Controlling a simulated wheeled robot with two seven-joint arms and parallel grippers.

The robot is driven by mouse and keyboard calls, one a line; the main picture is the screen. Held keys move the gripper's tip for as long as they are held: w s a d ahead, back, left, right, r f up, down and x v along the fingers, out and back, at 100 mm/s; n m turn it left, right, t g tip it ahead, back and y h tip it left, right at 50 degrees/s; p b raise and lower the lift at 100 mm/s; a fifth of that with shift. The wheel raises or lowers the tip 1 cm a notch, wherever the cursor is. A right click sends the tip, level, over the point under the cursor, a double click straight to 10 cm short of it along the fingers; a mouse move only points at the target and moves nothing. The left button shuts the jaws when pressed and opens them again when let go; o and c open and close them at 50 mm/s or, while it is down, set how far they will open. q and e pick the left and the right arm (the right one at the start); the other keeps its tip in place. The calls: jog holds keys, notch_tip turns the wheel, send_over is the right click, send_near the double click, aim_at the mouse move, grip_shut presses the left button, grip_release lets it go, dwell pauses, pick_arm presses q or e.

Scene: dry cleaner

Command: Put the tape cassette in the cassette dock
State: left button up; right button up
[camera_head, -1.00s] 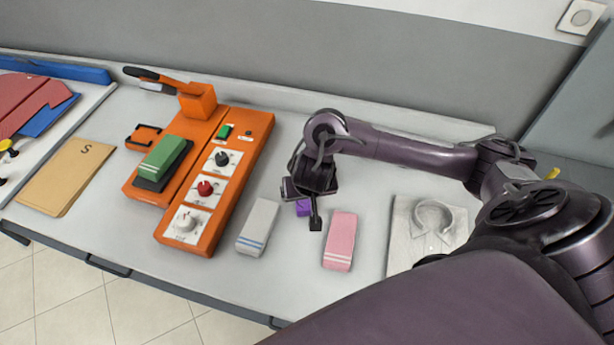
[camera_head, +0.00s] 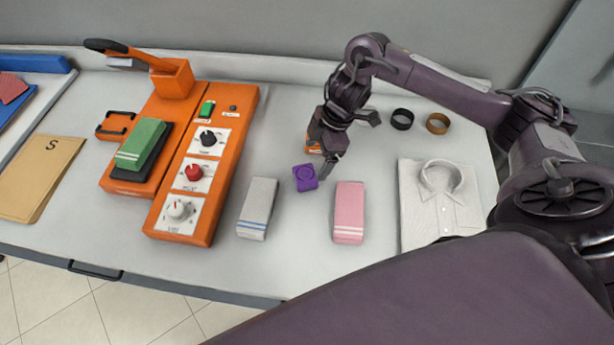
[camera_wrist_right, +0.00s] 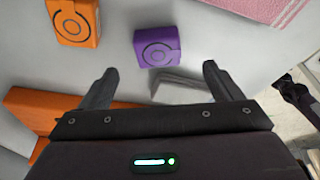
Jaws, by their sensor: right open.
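Two small square blocks with a ring mark lie on the table, and I cannot tell which one is the tape cassette. The purple block (camera_head: 306,178) lies clear between the folded cloths; it also shows in the right wrist view (camera_wrist_right: 157,47). The orange block (camera_head: 312,148) is partly hidden by my right gripper and shows better in the wrist view (camera_wrist_right: 74,22). My right gripper (camera_head: 331,154) is open and empty, its spread fingers (camera_wrist_right: 160,72) short of the purple block. An open orange bracket (camera_head: 117,125), perhaps the cassette dock, is on the orange machine's left side.
The orange press machine (camera_head: 217,150) carries knobs, a lever and a green folded cloth (camera_head: 143,143). White (camera_head: 257,208) and pink (camera_head: 348,212) folded cloths flank the purple block. A folded shirt (camera_head: 440,205) and black (camera_head: 402,119) and brown (camera_head: 438,123) rings are at right.

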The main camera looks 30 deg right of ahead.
aim_at(306, 174)
jog(key=shift+p+x, duration=0.4)
jog(key=shift+x, duration=0.7)
jog(key=shift+a+f, duration=0.15)
jog(key=shift+f, duration=0.25)
jog(key=x, duration=0.1)
jog(key=p+x, duration=0.1)
jog(key=x, duration=0.1)
jog(key=shift+w+a+f+p, duration=0.25)
jog(key=shift+w+p, duration=0.05)
jog(key=shift+p, duration=0.1)
jog(key=shift+a+f, duration=0.1)
jog(key=shift+f, duration=0.4)
jog(key=c, duration=1.2)
jog(key=shift+o, duration=0.2)
jog(key=shift+r, duration=0.1)
